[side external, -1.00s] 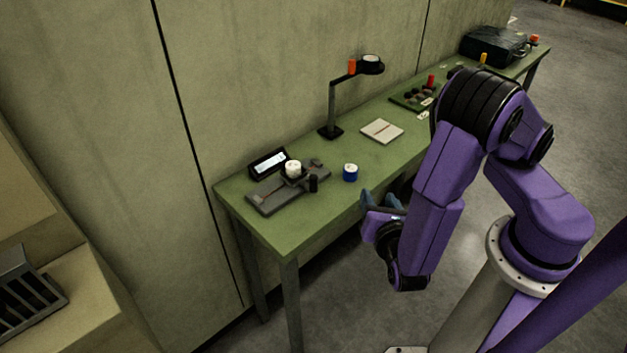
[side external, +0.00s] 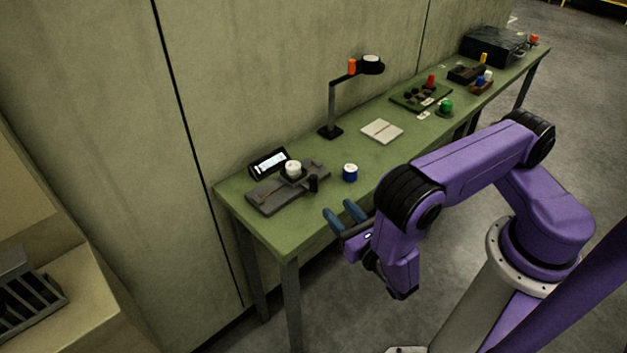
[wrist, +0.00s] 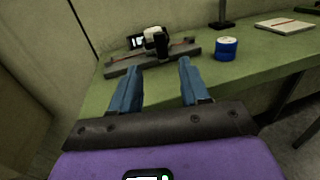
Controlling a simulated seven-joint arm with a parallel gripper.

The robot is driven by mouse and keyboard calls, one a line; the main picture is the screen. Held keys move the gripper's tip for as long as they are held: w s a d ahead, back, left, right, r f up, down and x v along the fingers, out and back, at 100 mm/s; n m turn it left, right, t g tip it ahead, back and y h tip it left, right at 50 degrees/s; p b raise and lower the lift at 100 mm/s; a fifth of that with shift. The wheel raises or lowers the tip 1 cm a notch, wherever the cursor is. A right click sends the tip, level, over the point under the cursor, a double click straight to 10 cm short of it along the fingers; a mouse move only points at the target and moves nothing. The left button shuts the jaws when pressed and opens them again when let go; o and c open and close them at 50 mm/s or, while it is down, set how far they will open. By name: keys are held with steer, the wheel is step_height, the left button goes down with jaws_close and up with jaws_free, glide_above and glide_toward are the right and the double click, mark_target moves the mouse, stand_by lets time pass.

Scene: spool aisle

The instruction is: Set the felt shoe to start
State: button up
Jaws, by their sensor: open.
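A grey device with a long flat base (side external: 268,199) lies at the near left end of the green bench. A white spool (side external: 293,169) sits on it, with a dark upright knob (side external: 313,184) beside it. In the wrist view the base (wrist: 123,69) carries a thin rail, and the black knob (wrist: 162,46) stands in front of the white spool (wrist: 150,31). I cannot tell for certain which part is the felt shoe. My gripper (side external: 342,213) is open and empty at the bench's front edge, short of the device. Its blue fingers (wrist: 160,68) point toward the device.
A lit display (side external: 269,163) stands behind the device. A blue spool (side external: 350,173) stands to its right. A lamp-like stand (side external: 332,130) and a pale pad (side external: 382,131) are farther along the green bench (side external: 285,235). Several other items and a black case (side external: 494,47) fill the far end.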

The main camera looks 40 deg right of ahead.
mark_target(316, 183)
steer(key=x, duration=1.2)
steer(key=shift+w, duration=0.15)
jaws_close()
